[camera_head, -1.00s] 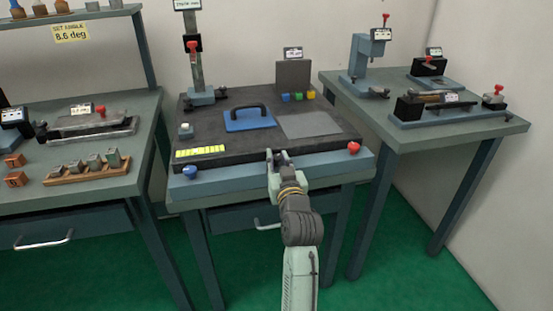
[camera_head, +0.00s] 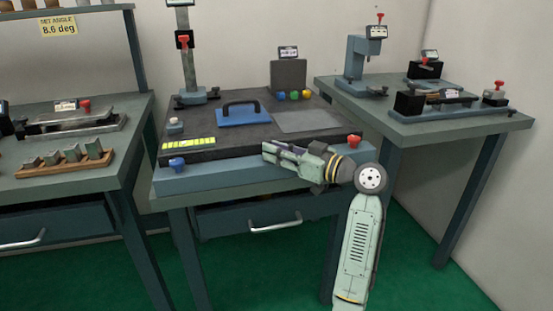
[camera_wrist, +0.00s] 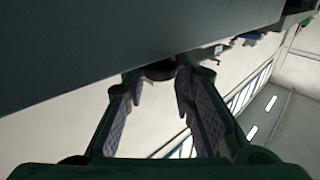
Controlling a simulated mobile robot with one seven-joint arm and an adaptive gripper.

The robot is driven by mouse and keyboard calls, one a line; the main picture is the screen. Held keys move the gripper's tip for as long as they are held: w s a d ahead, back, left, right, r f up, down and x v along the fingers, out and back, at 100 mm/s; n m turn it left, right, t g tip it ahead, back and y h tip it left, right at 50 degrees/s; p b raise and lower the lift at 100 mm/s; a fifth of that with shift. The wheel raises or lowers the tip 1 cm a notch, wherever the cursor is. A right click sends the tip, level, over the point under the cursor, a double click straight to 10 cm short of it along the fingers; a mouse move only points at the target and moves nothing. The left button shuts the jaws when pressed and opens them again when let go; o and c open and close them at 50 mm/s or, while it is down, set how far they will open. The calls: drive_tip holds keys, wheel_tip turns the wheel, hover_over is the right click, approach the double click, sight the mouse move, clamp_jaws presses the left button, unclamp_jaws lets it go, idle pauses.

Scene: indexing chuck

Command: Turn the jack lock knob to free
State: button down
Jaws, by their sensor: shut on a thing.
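My gripper (camera_head: 267,152) points left along the front edge of the middle bench's dark plate. In the wrist view its fingertips (camera_wrist: 160,78) stand on either side of a dark round knob-like part (camera_wrist: 158,72), just below a broad grey-blue surface. The part is dim and mostly hidden by the fingers. In the head view a blue knob (camera_head: 177,165) sits at the bench's front left, well away from my gripper. A red knob (camera_head: 354,141) sits at the front right, behind my arm. No label tells which one is the jack lock knob.
The dark plate (camera_head: 235,139) carries a blue block with a handle (camera_head: 243,115), a grey pad (camera_head: 305,121) and a column stand (camera_head: 187,60). Side benches stand left (camera_head: 75,115) and right (camera_head: 410,128). A drawer handle (camera_head: 275,225) juts out below.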

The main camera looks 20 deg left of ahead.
drive_tip(key=shift+n+g, duration=0.4)
drive_tip(key=shift+g, duration=0.2)
drive_tip(key=c, duration=1.7)
unclamp_jaws()
drive_tip(key=shift+a+f, duration=0.1)
drive_tip(key=shift+o, duration=0.2)
drive_tip(key=s+d, duration=0.2)
drive_tip(key=d, duration=1)
